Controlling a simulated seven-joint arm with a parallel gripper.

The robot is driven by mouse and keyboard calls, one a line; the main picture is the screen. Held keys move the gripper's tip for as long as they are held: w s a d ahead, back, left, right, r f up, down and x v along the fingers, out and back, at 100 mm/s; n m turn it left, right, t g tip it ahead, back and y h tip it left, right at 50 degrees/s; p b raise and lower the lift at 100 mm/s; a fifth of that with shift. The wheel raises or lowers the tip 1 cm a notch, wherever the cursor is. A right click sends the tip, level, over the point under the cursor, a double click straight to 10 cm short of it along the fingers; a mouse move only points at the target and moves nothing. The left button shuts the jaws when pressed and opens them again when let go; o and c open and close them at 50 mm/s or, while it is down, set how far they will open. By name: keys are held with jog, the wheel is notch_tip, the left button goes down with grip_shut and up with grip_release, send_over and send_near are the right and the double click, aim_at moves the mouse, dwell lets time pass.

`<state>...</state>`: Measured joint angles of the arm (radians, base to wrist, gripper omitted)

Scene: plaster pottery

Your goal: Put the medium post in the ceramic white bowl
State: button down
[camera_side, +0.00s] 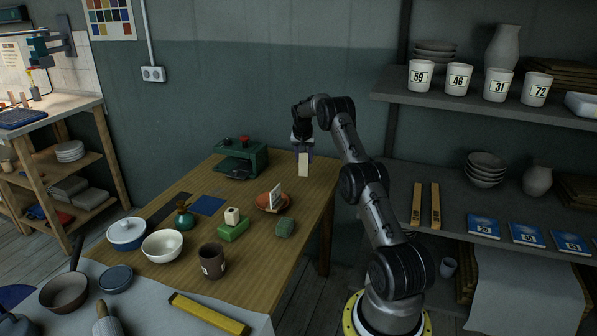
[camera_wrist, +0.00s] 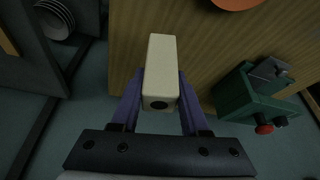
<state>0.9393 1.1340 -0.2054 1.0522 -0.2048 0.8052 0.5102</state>
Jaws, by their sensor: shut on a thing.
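My gripper (camera_side: 303,151) is shut on a cream rectangular post, the medium post (camera_side: 303,166), above the far right part of the wooden table. In the wrist view, the post (camera_wrist: 162,55) is between the purple fingers of my gripper (camera_wrist: 161,82), with a dark round hole in its near end. How high it hangs above the table is hard to tell. The ceramic white bowl (camera_side: 162,248) stands at the front left of the table, well away from my gripper. It looks empty and is out of the wrist view.
A green machine (camera_side: 241,160) stands left of my gripper. Between it and the bowl are an orange dish (camera_side: 268,208) with a pale piece, a green block (camera_side: 233,230) bearing a small cream block, and a teal vase (camera_side: 184,219).

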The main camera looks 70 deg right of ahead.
jog(key=shift+r, duration=0.7)
jog(key=shift+w+a, duration=0.1)
jog(key=shift+w, duration=0.05)
jog(key=w+a+r+n+t+y, duration=0.1)
jog(key=w+a+n, duration=0.1)
jog(key=w+a, duration=0.45)
jog(key=w+a+r+n, duration=0.1)
jog(key=w+a+n, duration=0.2)
jog(key=a, duration=0.6)
jog(key=w+a+r+n+t+y, duration=0.15)
jog(key=w+a, duration=0.25)
jog(key=a, duration=0.4)
jog(key=a+n+y, duration=0.2)
jog(key=a+n, duration=0.7)
jog(key=a, duration=1.7)
send_near(160, 234)
jog(key=a+f, duration=0.3)
jog(key=shift+s+a+f+t, duration=0.1)
jog(key=shift+s+f+t, duration=0.15)
jog(key=shift+f, duration=0.4)
jog(key=shift+s+a+f+t, duration=0.15)
jog(key=shift+s+f+t, duration=0.05)
jog(key=shift+f, duration=0.45)
